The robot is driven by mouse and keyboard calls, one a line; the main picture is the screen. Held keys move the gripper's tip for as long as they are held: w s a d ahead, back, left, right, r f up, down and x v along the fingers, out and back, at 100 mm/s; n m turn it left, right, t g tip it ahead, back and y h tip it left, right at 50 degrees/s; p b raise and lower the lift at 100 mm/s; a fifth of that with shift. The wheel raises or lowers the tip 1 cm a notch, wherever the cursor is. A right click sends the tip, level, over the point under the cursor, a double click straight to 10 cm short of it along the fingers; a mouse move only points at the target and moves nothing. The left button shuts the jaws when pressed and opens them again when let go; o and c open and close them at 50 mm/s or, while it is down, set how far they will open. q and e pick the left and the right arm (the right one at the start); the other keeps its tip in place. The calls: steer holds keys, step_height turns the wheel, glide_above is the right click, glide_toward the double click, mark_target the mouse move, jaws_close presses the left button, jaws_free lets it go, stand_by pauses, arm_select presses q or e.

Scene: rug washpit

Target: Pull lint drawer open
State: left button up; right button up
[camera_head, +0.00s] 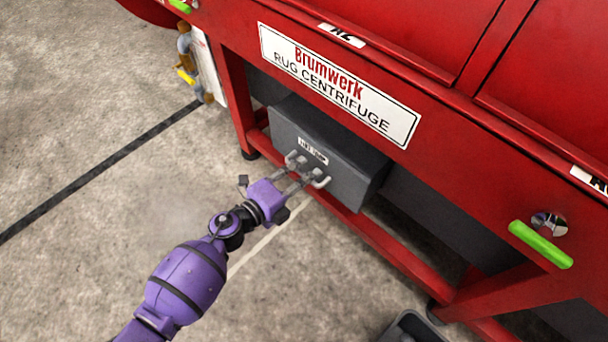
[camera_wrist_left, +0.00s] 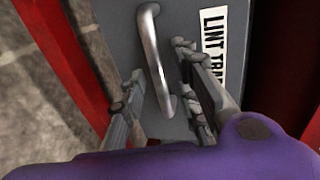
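The lint drawer (camera_head: 345,160) is a grey box under the red rug centrifuge, with a white label (camera_head: 312,151) on its front. The label, partly cut off, also shows in the left wrist view (camera_wrist_left: 211,45). A curved silver handle (camera_wrist_left: 152,50) is on the drawer front. My left gripper (camera_head: 305,169) is at the handle. In the left wrist view, its fingers (camera_wrist_left: 158,100) are spread on either side of the handle's lower part, with gaps visible. In the head view the fingers partly hide the handle. My right gripper is not in view.
The red centrifuge frame (camera_head: 365,235) has a low rail and legs around the drawer. A green handle (camera_head: 540,244) sticks out at the right. A dark grey bin (camera_head: 412,326) stands at the bottom edge. Concrete floor (camera_head: 80,120) at the left is clear.

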arm_select(q)
steer(key=shift+w+d, duration=0.15)
steer(key=shift+d, duration=0.05)
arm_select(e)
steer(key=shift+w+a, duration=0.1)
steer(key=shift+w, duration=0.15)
arm_select(q)
jaws_close()
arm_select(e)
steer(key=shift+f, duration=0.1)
arm_select(q)
steer(key=shift+a, duration=0.1)
steer(key=f+p+v, duration=0.1)
steer(key=f+v, duration=0.1)
steer(key=v, duration=0.8)
steer(key=f+p+v, duration=0.1)
steer(key=f+v, duration=0.1)
steer(key=v, duration=0.9)
steer(key=shift+s+a+f, duration=0.2)
steer(key=shift+s+a, duration=0.2)
steer(key=shift+s, duration=0.05)
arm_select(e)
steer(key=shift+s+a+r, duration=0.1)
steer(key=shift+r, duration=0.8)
